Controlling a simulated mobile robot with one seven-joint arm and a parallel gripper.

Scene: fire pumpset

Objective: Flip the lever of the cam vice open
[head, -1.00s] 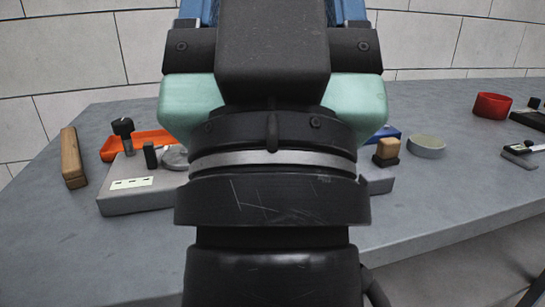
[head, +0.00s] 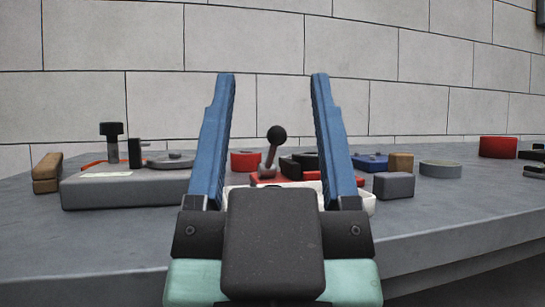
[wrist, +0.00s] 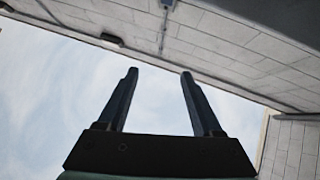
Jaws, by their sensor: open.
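A lever with a black ball knob (head: 277,135) stands nearly upright between my fingers in the head view, leaning slightly right. Its grey foot is on a red body (head: 258,180), which I take to be the cam vice. My fingers and gripper body hide part of it. My gripper (head: 275,76) is open and empty, with two blue fingers pointing up, nearer the camera than the lever and not touching it. In the wrist view the gripper (wrist: 159,72) shows open against sky and a wall; the vice is not in that view.
A grey block (head: 120,190) with a black knob stands left, beside a wooden block (head: 47,173). A white tray (head: 362,203) is around the vice's front. A tiled wall is behind.

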